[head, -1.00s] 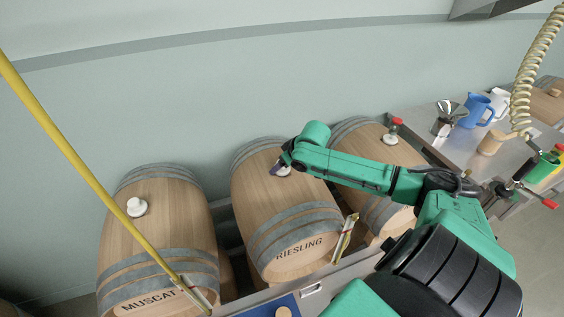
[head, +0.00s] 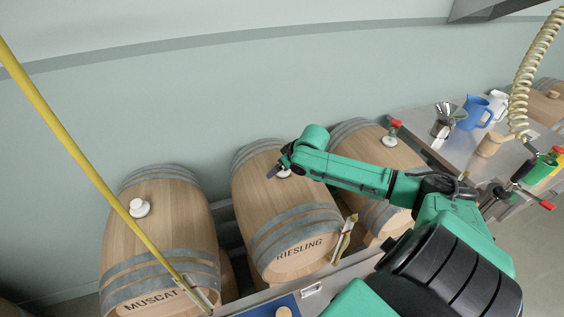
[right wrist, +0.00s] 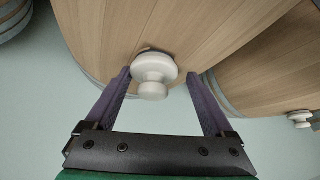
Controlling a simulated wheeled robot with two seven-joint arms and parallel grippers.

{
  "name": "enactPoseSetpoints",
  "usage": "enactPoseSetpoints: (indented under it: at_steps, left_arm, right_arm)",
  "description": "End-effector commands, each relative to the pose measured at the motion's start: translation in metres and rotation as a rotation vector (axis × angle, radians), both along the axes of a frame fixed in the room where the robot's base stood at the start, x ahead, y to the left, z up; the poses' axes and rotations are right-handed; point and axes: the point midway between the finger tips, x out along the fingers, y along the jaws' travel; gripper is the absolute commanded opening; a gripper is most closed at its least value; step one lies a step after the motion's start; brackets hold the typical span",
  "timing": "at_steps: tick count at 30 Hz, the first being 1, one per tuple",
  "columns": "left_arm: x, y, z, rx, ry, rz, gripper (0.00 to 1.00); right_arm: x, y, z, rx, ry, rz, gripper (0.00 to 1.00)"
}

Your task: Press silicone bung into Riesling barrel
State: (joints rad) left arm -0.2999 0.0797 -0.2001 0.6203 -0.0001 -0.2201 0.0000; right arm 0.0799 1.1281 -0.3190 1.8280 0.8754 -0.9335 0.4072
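The Riesling barrel (head: 283,213) lies on its side in the middle of the row, with its name on the front head. A white silicone bung (right wrist: 153,75) sits at the top of this barrel; a bit of it shows in the head view (head: 285,174) below my right gripper. My right gripper (right wrist: 159,78) has its purple fingers apart, one on each side of the bung, with gaps between. It also shows over the barrel in the head view (head: 272,172). How deep the bung sits is unclear. My left gripper is not in view.
The Muscat barrel (head: 160,235) with a white bung (head: 139,207) stands to the left, and another barrel (head: 378,150) to the right. A steel table (head: 430,130) with a blue jug (head: 473,111) is at the right. A yellow hose (head: 85,160) crosses the left side.

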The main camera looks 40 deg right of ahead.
Motion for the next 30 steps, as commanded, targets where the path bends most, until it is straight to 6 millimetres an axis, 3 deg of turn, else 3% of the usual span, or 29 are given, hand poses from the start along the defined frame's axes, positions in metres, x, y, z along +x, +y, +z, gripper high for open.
enactPoseSetpoints:
  at_steps: [1,19,30]
  left_arm:
    - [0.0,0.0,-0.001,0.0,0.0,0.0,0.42]
    - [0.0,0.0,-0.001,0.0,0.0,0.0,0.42]
    - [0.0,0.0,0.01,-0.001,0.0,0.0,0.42]
  right_arm:
    - [-0.006,-0.003,-0.009,-0.003,0.025,-0.007,1.0]
    - [-0.007,-0.006,-0.007,-0.009,0.027,-0.012,1.0]
    - [-0.031,-0.005,0.038,-0.011,0.016,-0.009,1.0]
